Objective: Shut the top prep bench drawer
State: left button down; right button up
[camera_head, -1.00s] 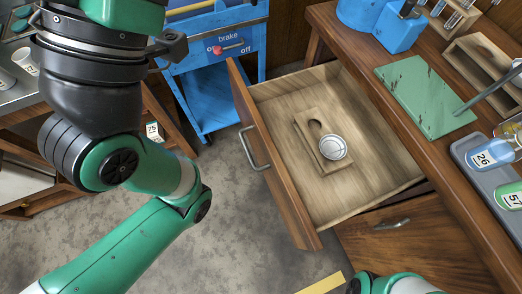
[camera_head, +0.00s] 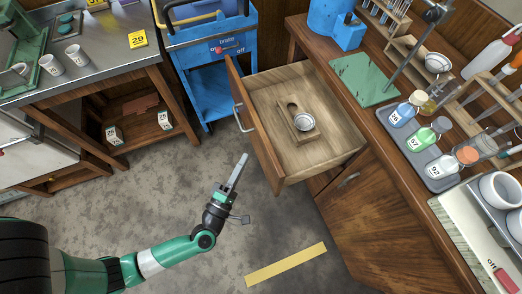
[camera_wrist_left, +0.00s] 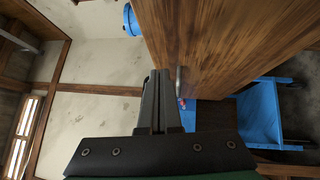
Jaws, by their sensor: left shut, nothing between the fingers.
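The top prep bench drawer (camera_head: 339,142) is pulled out from the wooden bench in the head view. Its brown front panel (camera_head: 258,135) faces left and carries a metal handle (camera_head: 239,118). A wooden holder with a round metal-rimmed item (camera_head: 303,122) lies inside. My left gripper (camera_head: 242,158) is shut and empty, just left of the lower part of the front panel, apart from the handle. In the left wrist view, the shut fingers (camera_wrist_left: 160,80) point towards the wooden front panel (camera_wrist_left: 225,45), with the handle (camera_wrist_left: 179,80) beside them. Contact cannot be told. My right gripper is out of view.
A blue cart (camera_head: 208,85) stands behind the drawer. The bench top holds a green mat (camera_head: 364,80) and a grey tray (camera_head: 437,178) of bottles. A lower cabinet (camera_head: 372,210) is below. A yellow strip (camera_head: 287,265) lies on the open floor (camera_head: 130,190).

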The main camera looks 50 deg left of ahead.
pick_arm(q)
jog(key=s+a+f+g, duration=0.2)
jog(key=s+a+f, duration=0.2)
jog(key=s+f, duration=0.3)
jog(key=b, duration=0.4)
send_near(254, 137)
jog(key=w+a, duration=0.2)
jog(key=a, duration=0.2)
jog(key=w, duration=0.1)
jog(key=w+d, duration=0.1)
jog(key=w, duration=0.1)
jog(key=shift+w, duration=0.25)
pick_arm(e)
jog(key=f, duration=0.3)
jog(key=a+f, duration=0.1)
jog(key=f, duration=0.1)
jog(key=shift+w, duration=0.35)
pick_arm(q)
jog(key=shift+w+d, duration=0.1)
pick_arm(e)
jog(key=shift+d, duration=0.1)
